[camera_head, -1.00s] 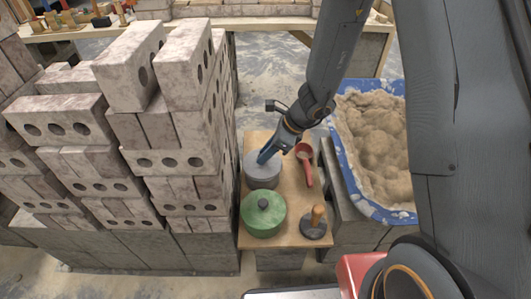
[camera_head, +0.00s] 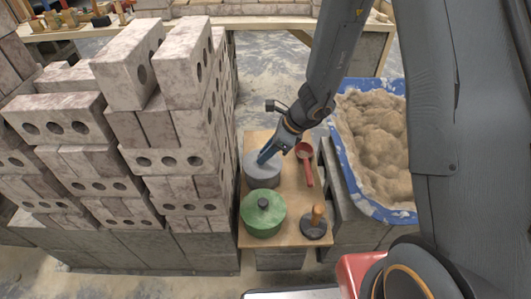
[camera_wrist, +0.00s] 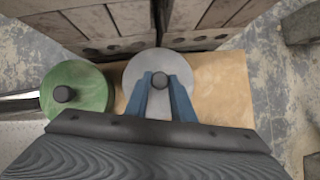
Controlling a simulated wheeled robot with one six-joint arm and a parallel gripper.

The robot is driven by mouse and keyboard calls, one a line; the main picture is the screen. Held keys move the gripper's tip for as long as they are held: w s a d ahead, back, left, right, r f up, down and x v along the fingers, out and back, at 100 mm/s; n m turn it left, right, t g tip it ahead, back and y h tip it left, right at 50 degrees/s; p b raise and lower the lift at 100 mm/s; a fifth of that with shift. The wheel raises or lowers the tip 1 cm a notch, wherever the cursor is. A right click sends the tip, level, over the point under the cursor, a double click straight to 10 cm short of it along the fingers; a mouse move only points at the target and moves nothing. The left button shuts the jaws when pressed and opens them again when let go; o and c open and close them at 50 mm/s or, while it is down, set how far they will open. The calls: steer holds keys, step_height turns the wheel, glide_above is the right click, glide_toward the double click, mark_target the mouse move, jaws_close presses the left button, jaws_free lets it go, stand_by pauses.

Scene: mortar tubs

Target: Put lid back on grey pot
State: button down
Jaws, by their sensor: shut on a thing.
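The grey pot (camera_head: 262,181) stands on a small wooden board, behind the green pot. Its round grey lid (camera_wrist: 138,68) lies over the pot's top, looking level; whether it is fully seated I cannot tell. My gripper (camera_head: 262,160) reaches down from the upper right. In the wrist view its two blue fingers (camera_wrist: 160,84) are shut on the lid's dark knob (camera_wrist: 159,80), one on each side. The fingers partly hide the lid's near part.
The green pot (camera_head: 263,221) with a dark-knobbed lid stands close in front. A red scoop (camera_head: 306,168) and a wooden-handled tool (camera_head: 315,226) lie to the right on the wooden board (camera_head: 285,206). Brick stacks (camera_head: 190,165) crowd the left; a blue sand tub (camera_head: 347,165) stands right.

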steer(key=c, duration=0.9)
jaws_free()
steer(key=shift+c, duration=0.2)
steer(key=shift+r, duration=0.15)
steer(key=shift+r+p, duration=2.2)
steer(key=shift+p, duration=0.1)
steer(key=shift+r+p, duration=1.2)
steer(key=shift+c, duration=0.3)
jaws_close()
steer(key=shift+f+b, duration=3)
steer(key=shift+f, duration=0.05)
